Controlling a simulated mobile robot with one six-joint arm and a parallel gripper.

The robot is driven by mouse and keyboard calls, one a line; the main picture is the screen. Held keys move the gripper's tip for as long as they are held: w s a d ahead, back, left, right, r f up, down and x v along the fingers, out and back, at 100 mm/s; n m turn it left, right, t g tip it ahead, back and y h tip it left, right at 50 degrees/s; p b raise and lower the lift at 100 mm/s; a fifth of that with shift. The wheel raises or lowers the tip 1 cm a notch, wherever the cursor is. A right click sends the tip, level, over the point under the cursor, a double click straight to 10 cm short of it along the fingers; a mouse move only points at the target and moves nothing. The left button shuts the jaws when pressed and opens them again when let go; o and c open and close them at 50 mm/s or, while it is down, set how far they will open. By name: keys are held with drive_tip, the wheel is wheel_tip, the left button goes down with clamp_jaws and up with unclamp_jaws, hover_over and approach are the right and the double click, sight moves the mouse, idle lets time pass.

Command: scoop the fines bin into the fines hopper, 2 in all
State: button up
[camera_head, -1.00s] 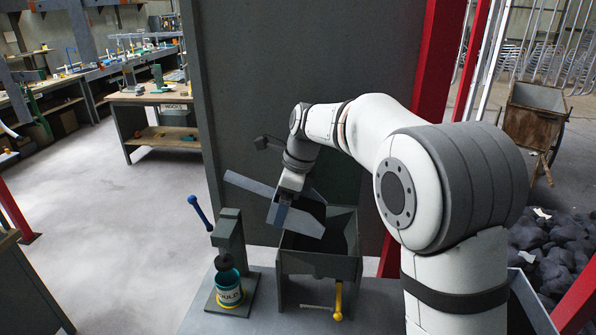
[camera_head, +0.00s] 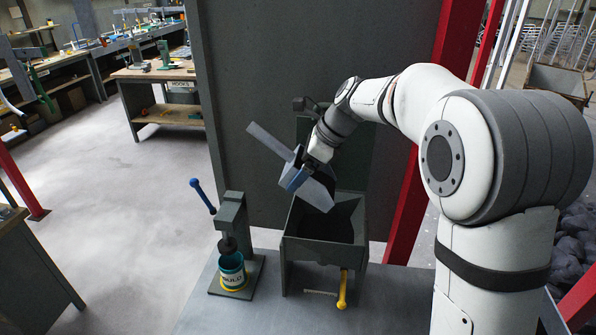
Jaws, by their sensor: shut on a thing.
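My gripper (camera_head: 298,176) is shut on a grey metal scoop (camera_head: 318,194). The scoop's long end points up and left, and its broad end slopes down to the right. The broad end hangs over the back left of an open dark grey box, which looks like the fines hopper (camera_head: 318,253). The hopper's inside looks dark, and I cannot tell how full it is. A yellow lever (camera_head: 343,288) is on its front. I cannot make out any fines in the scoop. The fines bin cannot be identified in this view.
A press with a blue-knobbed lever (camera_head: 202,195) stands left of the hopper, with a labelled teal pot (camera_head: 232,271) under it. A tall grey panel (camera_head: 270,60) and red posts (camera_head: 404,210) stand behind. The bench top (camera_head: 290,318) in front is clear.

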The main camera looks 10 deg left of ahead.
drive_tip(key=shift+d+r+y, duration=0.35)
drive_tip(key=shift+d+y, duration=0.2)
drive_tip(key=shift+y, duration=0.15)
drive_tip(key=shift+d+r+y, duration=0.35)
drive_tip(key=shift+d+y, duration=0.15)
drive_tip(key=shift+y, duration=0.2)
drive_tip(key=shift+d+r+y, duration=0.25)
drive_tip(key=shift+d+y, duration=0.4)
drive_tip(key=shift+y, duration=0.1)
drive_tip(key=shift+d+r+y, duration=0.2)
drive_tip(key=shift+d+y, duration=0.45)
drive_tip(key=shift+y, duration=0.1)
drive_tip(key=d+f+y+b, duration=0.2)
drive_tip(key=d+y+b, duration=0.7)
drive_tip(key=y, duration=0.1)
drive_tip(key=shift+f+y, duration=0.3)
drive_tip(key=shift+d+f+b, duration=0.15)
drive_tip(key=shift+b, duration=1.5)
drive_tip(key=shift+s+d+f+y+b, duration=0.25)
drive_tip(key=shift+y+b, duration=0.35)
drive_tip(key=shift+b, duration=2.3)
drive_tip(key=shift+w+r+p, duration=0.15)
drive_tip(key=shift+r+p, duration=0.15)
drive_tip(key=shift+p, duration=0.3)
drive_tip(key=shift+p, duration=0.5)
